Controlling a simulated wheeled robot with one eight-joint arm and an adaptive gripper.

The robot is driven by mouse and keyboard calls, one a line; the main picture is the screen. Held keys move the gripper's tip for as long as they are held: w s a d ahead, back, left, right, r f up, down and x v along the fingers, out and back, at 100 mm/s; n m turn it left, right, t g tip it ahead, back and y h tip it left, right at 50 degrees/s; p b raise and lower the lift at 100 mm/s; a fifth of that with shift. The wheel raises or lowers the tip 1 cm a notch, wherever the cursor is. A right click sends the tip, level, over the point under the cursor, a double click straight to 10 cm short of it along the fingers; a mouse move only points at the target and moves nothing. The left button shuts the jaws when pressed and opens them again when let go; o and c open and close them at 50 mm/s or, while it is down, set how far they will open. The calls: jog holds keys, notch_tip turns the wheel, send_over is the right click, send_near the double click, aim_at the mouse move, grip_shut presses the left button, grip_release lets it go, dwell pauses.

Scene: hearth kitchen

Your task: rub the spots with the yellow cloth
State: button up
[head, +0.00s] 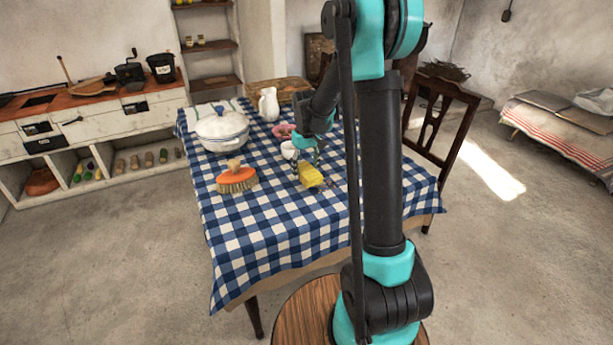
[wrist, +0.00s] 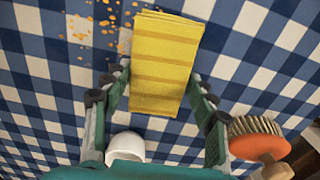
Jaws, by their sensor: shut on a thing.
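The yellow cloth (wrist: 165,60), folded with darker stripes, is between the fingers of my gripper (wrist: 158,84) in the wrist view. My gripper is shut on it, low over the blue and white checked tablecloth. The cloth also shows in the head view (head: 311,175), just below my gripper (head: 307,160). Whether it touches the table is hard to tell. Orange-yellow spots (wrist: 104,22) are scattered on the tablecloth beside the cloth's left edge in the wrist view. Part of them may lie hidden under the cloth.
An orange brush (head: 237,180) lies left of the cloth. A white cup (wrist: 125,146) stands close to my gripper. A white lidded pot (head: 222,132), a white jug (head: 269,105) and a pink item (head: 282,131) stand farther back. The table's front part is clear. A chair (head: 440,125) stands at right.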

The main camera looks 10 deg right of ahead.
jog(key=shift+r, duration=2.45)
jog(key=shift+s, duration=0.1)
